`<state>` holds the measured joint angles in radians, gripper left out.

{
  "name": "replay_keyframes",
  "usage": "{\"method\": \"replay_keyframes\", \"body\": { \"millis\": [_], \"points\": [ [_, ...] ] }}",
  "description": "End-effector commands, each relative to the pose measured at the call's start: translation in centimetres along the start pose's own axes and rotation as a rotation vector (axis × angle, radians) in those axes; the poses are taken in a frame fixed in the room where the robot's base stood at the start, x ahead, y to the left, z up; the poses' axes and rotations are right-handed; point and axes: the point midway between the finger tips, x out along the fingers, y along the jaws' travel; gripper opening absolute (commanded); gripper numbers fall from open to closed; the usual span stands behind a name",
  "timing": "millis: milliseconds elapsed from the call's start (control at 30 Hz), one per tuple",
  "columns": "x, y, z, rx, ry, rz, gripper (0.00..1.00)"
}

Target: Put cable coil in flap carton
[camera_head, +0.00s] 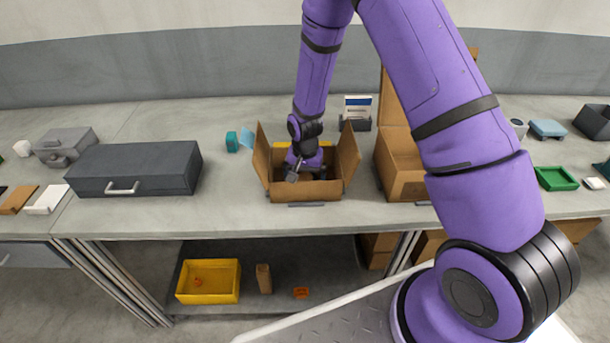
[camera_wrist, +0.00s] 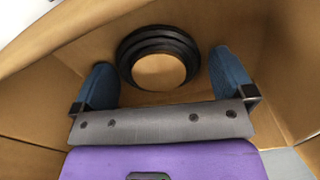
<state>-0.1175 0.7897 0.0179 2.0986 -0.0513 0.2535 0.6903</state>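The flap carton (camera_head: 306,190) is an open brown box on the table, its side flaps spread out. My gripper (camera_head: 302,173) reaches down into it from above. The cable coil (camera_wrist: 134,50) is a black stacked ring lying against brown cardboard inside the carton in the wrist view. My gripper's blue fingers (camera_wrist: 165,70) are spread wide in the wrist view, one on each side of the coil, with small gaps between. The gripper is open and the coil appears free of it. The coil is not clearly visible in the head view.
A second brown carton (camera_head: 403,184) with a raised lid stands close on the right. A dark grey case (camera_head: 134,169) lies to the left. A small label stand (camera_head: 357,113) is behind. The table (camera_head: 232,205) is clear between case and flap carton. A yellow bin (camera_head: 208,292) sits below.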

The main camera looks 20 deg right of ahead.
Motion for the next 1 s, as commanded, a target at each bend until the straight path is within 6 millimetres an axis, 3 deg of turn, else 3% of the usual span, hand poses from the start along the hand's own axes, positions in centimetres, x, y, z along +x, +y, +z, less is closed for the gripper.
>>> {"method": "replay_keyframes", "body": {
  "millis": [267, 700, 1000],
  "points": [
    [-1.7, -0.1, -0.1, 0.000, 0.003, -0.002, 1.00],
    [-9.6, 0.0, 0.0, 0.000, 0.002, -0.001, 1.00],
    [-12.2, 0.0, 0.0, 0.000, 0.000, 0.000, 1.00]
  ]
}}
